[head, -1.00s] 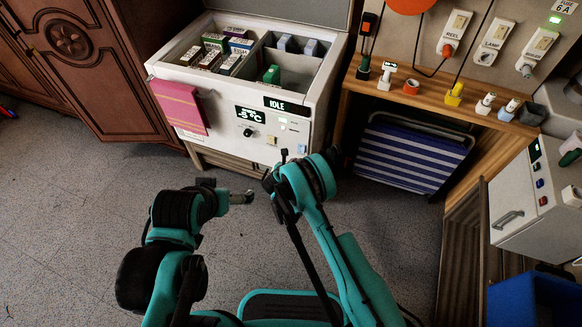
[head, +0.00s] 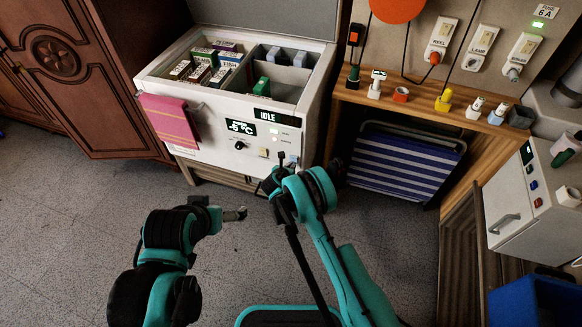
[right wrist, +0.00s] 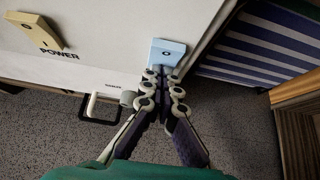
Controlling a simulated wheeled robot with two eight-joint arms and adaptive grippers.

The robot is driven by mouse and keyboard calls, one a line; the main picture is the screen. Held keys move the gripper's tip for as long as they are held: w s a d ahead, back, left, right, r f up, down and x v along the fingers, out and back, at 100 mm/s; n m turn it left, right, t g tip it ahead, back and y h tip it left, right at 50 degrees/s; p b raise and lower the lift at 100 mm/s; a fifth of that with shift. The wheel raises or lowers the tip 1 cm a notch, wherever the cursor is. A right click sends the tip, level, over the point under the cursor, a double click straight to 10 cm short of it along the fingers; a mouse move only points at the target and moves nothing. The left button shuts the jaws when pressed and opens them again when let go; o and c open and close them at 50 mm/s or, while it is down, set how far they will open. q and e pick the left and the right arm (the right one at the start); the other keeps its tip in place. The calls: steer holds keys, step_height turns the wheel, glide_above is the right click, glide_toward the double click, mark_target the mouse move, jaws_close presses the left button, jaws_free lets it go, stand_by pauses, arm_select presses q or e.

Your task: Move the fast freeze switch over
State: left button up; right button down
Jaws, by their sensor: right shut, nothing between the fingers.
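The white chest freezer (head: 210,145) stands open, its front panel showing IDLE and -5 °C. A light blue rocker switch (right wrist: 167,51) sticks out near the panel's right edge; it also shows small in the head view (head: 293,160). Its label is hidden, so I cannot read whether it is the fast freeze switch. My right gripper (right wrist: 163,74) is shut and empty, its tips at the lower edge of the blue switch; I cannot tell if they touch. My left gripper (head: 236,214) hangs over the floor, too small to read its jaws.
A cream POWER switch (right wrist: 35,31) sits left of the blue one. A pink towel (head: 168,120) hangs on the freezer front. A blue striped folded chair (head: 403,162) stands under the wooden shelf (head: 425,105) at right. The floor at left is clear.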

steer(key=shift+r, duration=0.1)
arm_select(q)
steer(key=shift+r, duration=0.2)
arm_select(e)
steer(key=shift+r, duration=0.75)
